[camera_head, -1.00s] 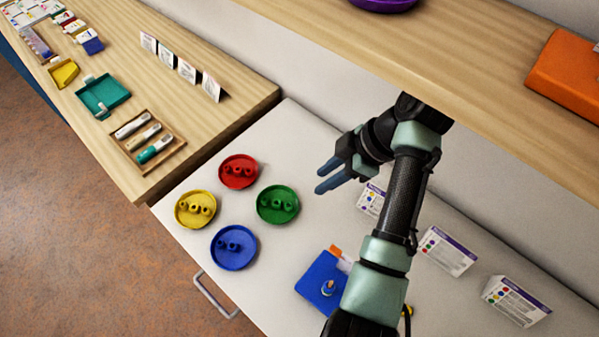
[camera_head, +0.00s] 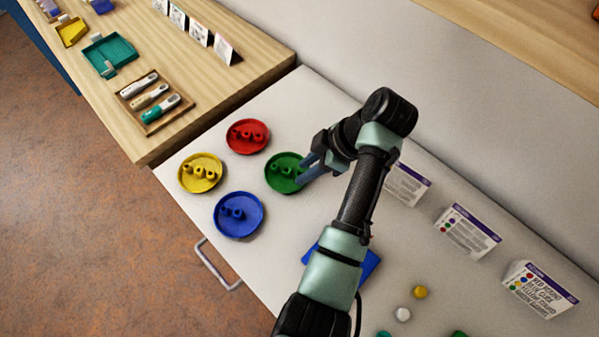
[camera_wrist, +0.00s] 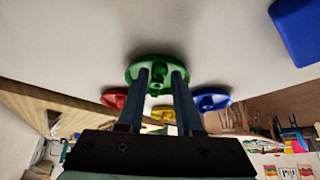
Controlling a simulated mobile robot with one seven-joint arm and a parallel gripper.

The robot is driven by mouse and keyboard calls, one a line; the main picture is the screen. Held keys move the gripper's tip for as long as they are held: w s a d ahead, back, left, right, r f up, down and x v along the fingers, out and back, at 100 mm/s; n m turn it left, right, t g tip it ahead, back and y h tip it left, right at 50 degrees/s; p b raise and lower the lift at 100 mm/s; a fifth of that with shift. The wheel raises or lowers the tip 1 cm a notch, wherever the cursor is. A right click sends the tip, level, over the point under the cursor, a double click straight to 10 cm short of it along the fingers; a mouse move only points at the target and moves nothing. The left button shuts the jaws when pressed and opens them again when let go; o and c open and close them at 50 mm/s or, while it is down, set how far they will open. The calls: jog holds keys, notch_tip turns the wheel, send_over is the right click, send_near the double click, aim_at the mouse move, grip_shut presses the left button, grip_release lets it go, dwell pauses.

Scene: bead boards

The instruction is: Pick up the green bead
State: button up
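A round green dish (camera_head: 270,178) with a few green beads (camera_head: 286,171) in it stands on the white table. My gripper (camera_head: 304,170) reaches over the right side of this dish, its blue-grey fingers partly covering it. In the wrist view, the fingers (camera_wrist: 160,76) are open and apart. Green beads (camera_wrist: 157,87) show between them, inside the green dish (camera_wrist: 133,73). I cannot tell how high the fingertips are above the beads. A loose green thing (camera_head: 459,334) is cut off at the bottom edge of the head view.
Red (camera_head: 248,150), yellow (camera_head: 183,186) and blue (camera_head: 218,226) dishes with beads stand close by. A blue board (camera_head: 370,264) lies partly behind my arm. Loose yellow (camera_head: 420,292) and white (camera_head: 403,314) beads lie lower right. Printed cards (camera_head: 467,232) stand along the wall.

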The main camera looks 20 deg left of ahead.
jog(key=shift+a+f, duration=0.25)
jog(key=shift+f, duration=0.2)
grip_shut()
jog(key=shift+r, duration=0.1)
